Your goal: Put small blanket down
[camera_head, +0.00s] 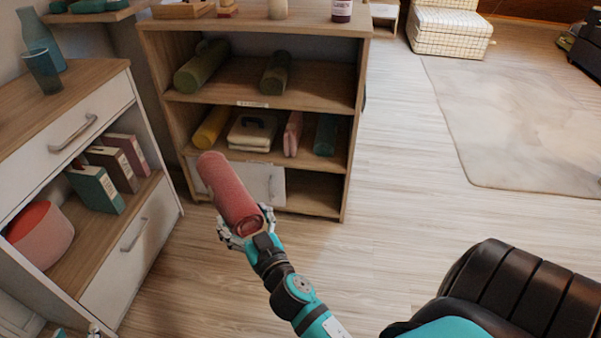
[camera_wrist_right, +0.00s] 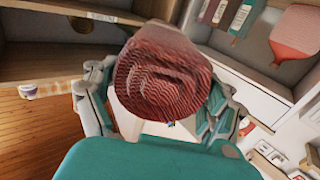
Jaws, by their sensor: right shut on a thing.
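The small blanket is a red roll (camera_head: 229,190), held in my right gripper (camera_head: 246,232) in front of the wooden shelf unit (camera_head: 352,120). The gripper's fingers are shut around its near end, and the roll tilts away up and to the left. In the right wrist view the blanket's rolled end (camera_wrist_right: 165,75) sits between the two fingers of the right gripper (camera_wrist_right: 155,110). A small piece at the bottom left edge of the head view may be part of my left gripper (camera_head: 95,331); its jaws are not shown.
The shelf unit holds green rolls (camera_head: 201,66), a yellow roll (camera_head: 212,127) and folded cloths (camera_head: 252,131). A white drawer cabinet (camera_head: 70,130) with books (camera_head: 97,189) and a pink round object (camera_head: 40,234) stands at left. Open floor (camera_head: 390,190) lies to the right.

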